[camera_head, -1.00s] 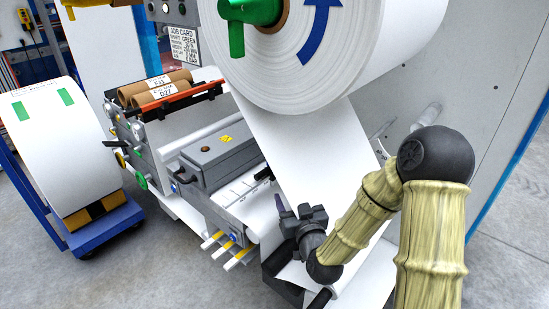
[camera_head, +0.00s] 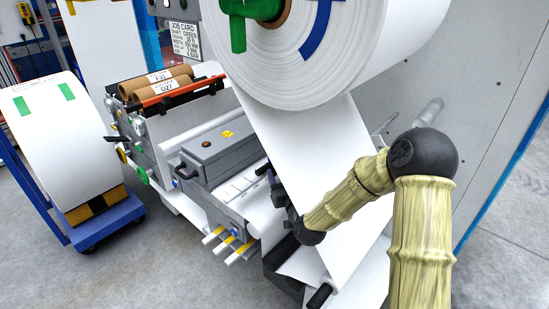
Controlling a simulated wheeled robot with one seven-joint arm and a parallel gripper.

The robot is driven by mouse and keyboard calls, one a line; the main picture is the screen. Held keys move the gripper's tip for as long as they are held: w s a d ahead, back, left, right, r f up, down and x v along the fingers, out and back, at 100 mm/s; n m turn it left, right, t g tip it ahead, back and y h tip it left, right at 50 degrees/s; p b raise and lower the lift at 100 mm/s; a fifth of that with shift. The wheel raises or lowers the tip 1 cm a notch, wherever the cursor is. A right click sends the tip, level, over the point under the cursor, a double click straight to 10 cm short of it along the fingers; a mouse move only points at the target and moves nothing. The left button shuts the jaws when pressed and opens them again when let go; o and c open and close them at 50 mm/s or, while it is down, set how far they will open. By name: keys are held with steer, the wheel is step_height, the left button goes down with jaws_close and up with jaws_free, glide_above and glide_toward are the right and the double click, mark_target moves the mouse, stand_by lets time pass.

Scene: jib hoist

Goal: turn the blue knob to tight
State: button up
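A small blue knob (camera_head: 234,232) sits on the front end of the grey machine, above several white and yellow bars. A second blue knob (camera_head: 175,183) shows further left on the machine's side; the picture does not tell which one the task means. My gripper (camera_head: 277,182) is right of the nearer knob and a little higher in the picture, against the white web, apart from both knobs. It is dark and small here, seen partly from behind, so its finger opening is unclear.
A large white paper roll (camera_head: 325,50) hangs above, its web (camera_head: 318,165) running down beside my arm. A grey box (camera_head: 222,147) tops the machine. A blue cart (camera_head: 105,222) with a white roll stands left. Grey floor is clear at front left.

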mark_target(276, 159)
steer(key=x, duration=0.8)
steer(key=shift+w+a, duration=0.2)
steer(key=shift+w, duration=0.1)
steer(key=c, duration=1)
